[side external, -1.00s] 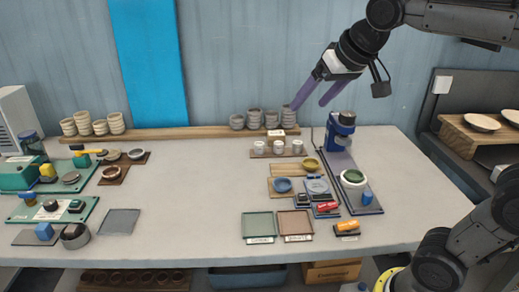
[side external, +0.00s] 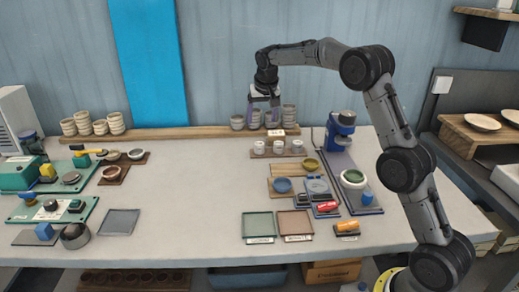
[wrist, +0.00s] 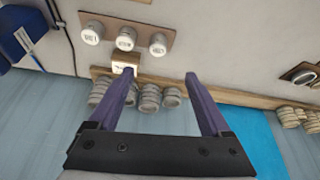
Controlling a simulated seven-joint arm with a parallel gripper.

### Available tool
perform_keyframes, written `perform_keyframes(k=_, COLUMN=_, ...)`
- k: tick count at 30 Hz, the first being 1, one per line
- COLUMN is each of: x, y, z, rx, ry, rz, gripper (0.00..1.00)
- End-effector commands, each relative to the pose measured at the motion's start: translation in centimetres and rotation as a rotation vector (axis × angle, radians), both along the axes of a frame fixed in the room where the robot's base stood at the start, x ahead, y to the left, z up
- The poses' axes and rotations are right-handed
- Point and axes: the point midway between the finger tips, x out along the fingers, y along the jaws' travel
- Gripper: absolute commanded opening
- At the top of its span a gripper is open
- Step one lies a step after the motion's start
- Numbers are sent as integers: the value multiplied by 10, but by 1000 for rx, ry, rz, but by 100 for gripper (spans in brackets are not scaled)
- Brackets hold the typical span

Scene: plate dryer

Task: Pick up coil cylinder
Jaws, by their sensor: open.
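Several grey ringed cylindrical pieces, which look like coil cylinders, stand at the back wall. One is at the left of the group (side external: 237,122), and another is at its right (side external: 289,113). I cannot tell which one is the coil cylinder of the task. In the wrist view, ringed pieces (wrist: 149,97) show between and beside my fingers. My gripper (side external: 264,106) is open and empty, pointing down above this group and partly covering it. Its two purple fingers also show in the wrist view (wrist: 159,75), spread apart.
A wooden strip (side external: 190,132) runs along the back, with cream ringed stacks (side external: 100,126) at left. Three white cups (side external: 278,148) on a board stand in front of the group. A blue machine (side external: 341,130) is at right. The table middle (side external: 190,185) is clear.

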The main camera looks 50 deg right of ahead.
Motion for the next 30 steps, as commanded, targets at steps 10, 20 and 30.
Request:
perform_keyframes(k=10, x=16, y=-16, z=-56, rx=1, ry=4, rz=-4, gripper=82)
perform_keyframes(k=20, x=25, y=-23, z=-81, rx=1, ry=2, rz=-4, gripper=82)
perform_keyframes(k=30, x=38, y=-35, z=-121, rx=1, ry=2, rz=-4, gripper=82)
